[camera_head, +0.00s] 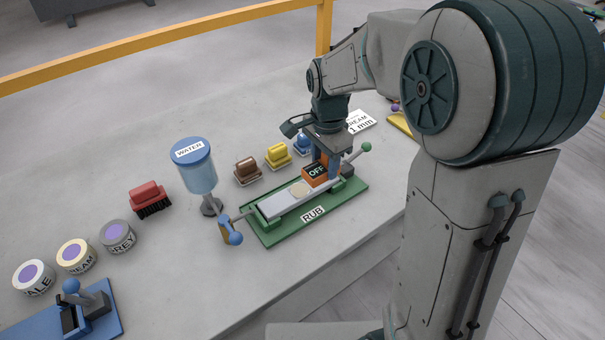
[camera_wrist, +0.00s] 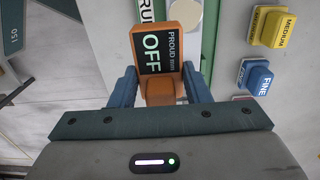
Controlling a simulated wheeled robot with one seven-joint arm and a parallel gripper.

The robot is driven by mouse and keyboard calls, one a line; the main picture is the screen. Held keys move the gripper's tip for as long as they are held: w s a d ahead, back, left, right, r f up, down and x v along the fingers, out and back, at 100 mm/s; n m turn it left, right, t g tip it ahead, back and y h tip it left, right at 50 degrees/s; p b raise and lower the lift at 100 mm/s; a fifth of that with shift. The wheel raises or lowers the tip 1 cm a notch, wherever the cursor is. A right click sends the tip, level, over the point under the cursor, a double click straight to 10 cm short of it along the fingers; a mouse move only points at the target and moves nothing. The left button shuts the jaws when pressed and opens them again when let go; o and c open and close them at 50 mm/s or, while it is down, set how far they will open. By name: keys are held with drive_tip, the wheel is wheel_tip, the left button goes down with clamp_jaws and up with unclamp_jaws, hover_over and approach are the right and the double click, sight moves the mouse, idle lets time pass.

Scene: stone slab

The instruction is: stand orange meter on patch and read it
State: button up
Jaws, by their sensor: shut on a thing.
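The orange meter (camera_head: 315,174) is between my gripper's blue fingers (camera_head: 326,170), over the right part of the pale slab (camera_head: 275,205). Its dark display faces up and reads OFF in the wrist view (camera_wrist: 152,50), with smaller "PROUD" text. The round cream patch (camera_head: 299,189) is on the slab just left of the meter. In the wrist view the patch (camera_wrist: 186,12) shows partly, beyond the meter's far end. My gripper (camera_wrist: 162,90) is shut on the meter's near part. I cannot tell whether the meter touches the slab.
The slab sits in a green holder (camera_head: 312,215) labelled RUB, with clamp handles at its ends. Brown (camera_head: 247,170), yellow (camera_head: 277,156) and blue (camera_head: 302,144) blocks stand behind. A water dispenser (camera_head: 198,172), red brush (camera_head: 150,198) and labelled tins (camera_head: 118,237) are left.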

drive_tip(key=a+f, duration=0.1)
drive_tip(key=w+a+f, duration=0.1)
drive_tip(key=a, duration=0.1)
drive_tip(key=a+f, duration=0.1)
drive_tip(key=shift+w+a+p, duration=0.3)
drive_tip(key=shift+a, duration=0.05)
drive_tip(key=shift+f+p, duration=0.3)
drive_tip(key=shift+f, duration=1.75)
drive_tip(key=shift+f, duration=0.1)
drive_tip(key=shift+f, duration=0.15)
drive_tip(key=o, duration=1.1)
drive_tip(key=shift+c, duration=0.2)
drive_tip(key=shift+r, duration=0.2)
